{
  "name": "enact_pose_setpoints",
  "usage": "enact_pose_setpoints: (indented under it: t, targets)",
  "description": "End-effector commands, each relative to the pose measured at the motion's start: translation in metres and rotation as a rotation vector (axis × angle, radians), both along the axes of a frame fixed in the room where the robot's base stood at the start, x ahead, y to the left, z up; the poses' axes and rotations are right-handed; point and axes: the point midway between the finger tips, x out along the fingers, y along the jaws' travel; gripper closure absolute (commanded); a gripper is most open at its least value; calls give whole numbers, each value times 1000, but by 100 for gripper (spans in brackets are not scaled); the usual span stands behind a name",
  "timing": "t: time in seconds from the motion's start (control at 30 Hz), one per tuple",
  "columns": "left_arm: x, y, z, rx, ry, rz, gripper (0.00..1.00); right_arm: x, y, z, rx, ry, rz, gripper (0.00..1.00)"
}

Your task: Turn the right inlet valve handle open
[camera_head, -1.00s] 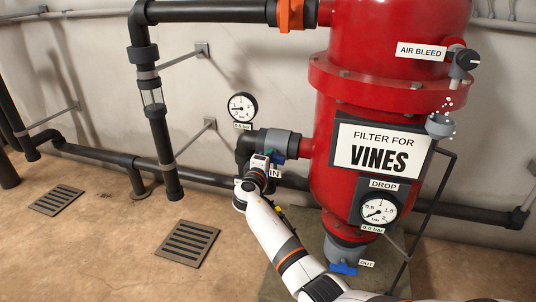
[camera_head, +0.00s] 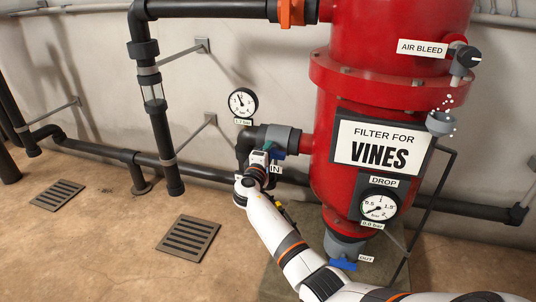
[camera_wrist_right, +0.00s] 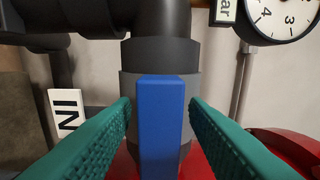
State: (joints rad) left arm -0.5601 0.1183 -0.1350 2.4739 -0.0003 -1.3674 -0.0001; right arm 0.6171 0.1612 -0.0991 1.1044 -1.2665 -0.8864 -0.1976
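The inlet valve has a blue handle (camera_head: 278,154) beside the "IN" label (camera_head: 275,170), on the dark pipe (camera_head: 246,143) entering the red filter's left side. In the wrist view the blue handle (camera_wrist_right: 161,125) stands upright in the picture, in front of the grey collar. My right gripper (camera_head: 268,155) is at the handle and hides part of it. In the wrist view its green fingers (camera_wrist_right: 160,112) stand on both sides of the handle, with narrow gaps visible, so it is open around it. My left gripper is not in view.
The red filter (camera_head: 325,108) stands close right of the gripper. A pressure gauge (camera_head: 242,103) is on the wall above the inlet. A blue outlet handle (camera_head: 342,265) is below the filter. Drops spray above a small cup (camera_head: 440,123) under the air bleed valve (camera_head: 463,62).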

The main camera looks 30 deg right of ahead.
Motion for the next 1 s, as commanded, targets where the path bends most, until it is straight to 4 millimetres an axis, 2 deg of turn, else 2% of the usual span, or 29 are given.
enact_pose_setpoints:
  t: [0.27, 0.43, 0.57, 0.8, 1.0]
  targets:
    - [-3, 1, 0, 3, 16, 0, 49, -3, 5, 0, 1, 0, 1, 59]
    - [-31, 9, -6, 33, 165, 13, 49, -20, 24, 0, 4, 0, 3, 59]
    - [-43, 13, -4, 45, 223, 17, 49, -39, 47, 0, 4, 0, 3, 59]
    - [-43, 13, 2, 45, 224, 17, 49, -67, 79, 0, 1, 1, 2, 59]
    - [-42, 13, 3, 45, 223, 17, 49, -77, 91, -1, 1, 0, 1, 59]
